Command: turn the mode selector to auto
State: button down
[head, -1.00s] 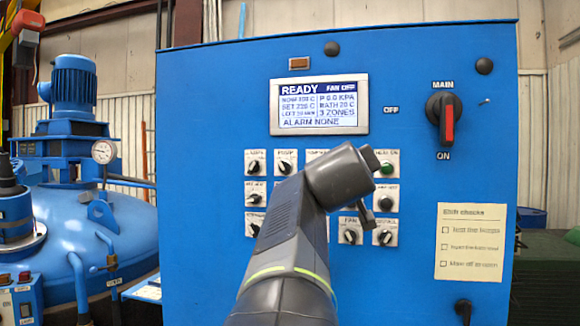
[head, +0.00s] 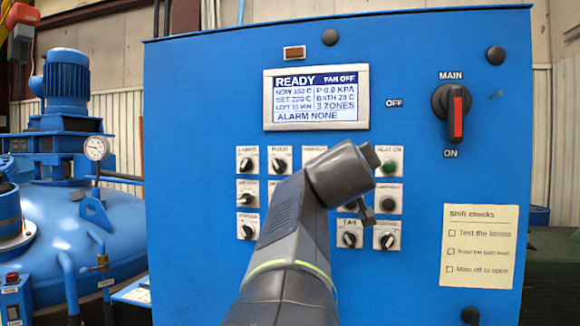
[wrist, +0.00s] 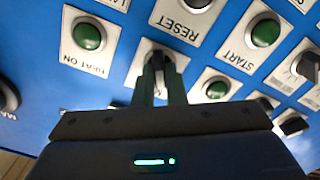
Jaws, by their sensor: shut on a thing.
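In the wrist view my gripper (wrist: 160,75) is shut on a black selector knob (wrist: 158,58) on a white plate. The fingers cover most of the knob and hide any label, so I cannot read its position or confirm that it is the mode selector. A green HEAT ON button (wrist: 88,37) is to its left, a RESET button (wrist: 198,3) above right and a green START button (wrist: 265,33) to the right. In the head view my wrist (head: 340,175) hides the fingers and the middle of the blue control panel (head: 210,100).
The display (head: 316,97) reads READY, FAN OFF and ALARM NONE. The red-handled MAIN switch (head: 454,113) is at the upper right. Several small selector knobs surround my arm, including the FAN knob (head: 349,235). A shift checks note (head: 480,245) is at the lower right. A blue furnace vessel (head: 70,220) stands left.

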jog(key=shift+d+m+b, duration=0.2)
jog(key=shift+m+b, duration=4.1)
jog(key=shift+m, duration=1.6)
jog(key=c, duration=1.5)
grip_release()
jog(key=shift+s, duration=0.15)
